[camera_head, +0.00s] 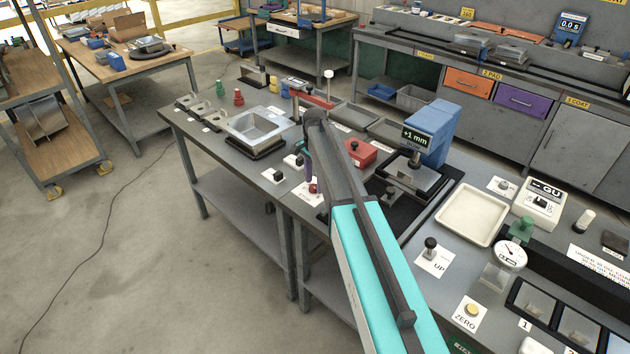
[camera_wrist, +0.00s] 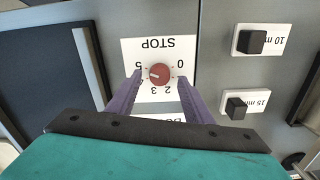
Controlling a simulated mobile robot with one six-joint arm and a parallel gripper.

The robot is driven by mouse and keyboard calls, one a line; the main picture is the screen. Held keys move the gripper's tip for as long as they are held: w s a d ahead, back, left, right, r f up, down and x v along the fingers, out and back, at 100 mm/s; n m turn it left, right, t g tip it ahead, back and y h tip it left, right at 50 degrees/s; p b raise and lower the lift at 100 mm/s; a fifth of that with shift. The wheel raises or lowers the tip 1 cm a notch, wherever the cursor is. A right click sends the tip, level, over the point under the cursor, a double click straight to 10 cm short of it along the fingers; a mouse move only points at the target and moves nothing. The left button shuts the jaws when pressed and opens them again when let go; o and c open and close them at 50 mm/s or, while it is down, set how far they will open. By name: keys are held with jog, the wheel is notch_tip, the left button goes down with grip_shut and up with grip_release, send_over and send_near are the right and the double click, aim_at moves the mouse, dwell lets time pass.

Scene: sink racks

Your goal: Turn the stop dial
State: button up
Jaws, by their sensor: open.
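The stop dial (camera_wrist: 161,74) is a round red knob on a white plate (camera_wrist: 158,48) marked STOP, with numbers around it. The plate reads upside down in the wrist view. A pale mark on the knob points left, toward the side of the 5. My gripper (camera_wrist: 155,88) is open, with its two purple fingers on either side of the dial and a gap on each side. Whether the fingers reach down to the knob's height is hard to tell. In the head view the red dial (camera_head: 314,188) shows beside my gripper (camera_head: 306,168), partly hidden by my arm.
Two black knobs on white labels, 10 m (camera_wrist: 251,41) and 15 mm (camera_wrist: 238,107), sit right of the dial in the wrist view. A metal tray (camera_head: 256,124), red box (camera_head: 361,153) and blue +1 mm device (camera_head: 431,130) stand on the bench.

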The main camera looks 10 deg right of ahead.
jog(key=shift+f, duration=0.4)
jog(key=shift+c, duration=0.4)
jog(key=c, duration=1)
jog(key=shift+d, duration=0.1)
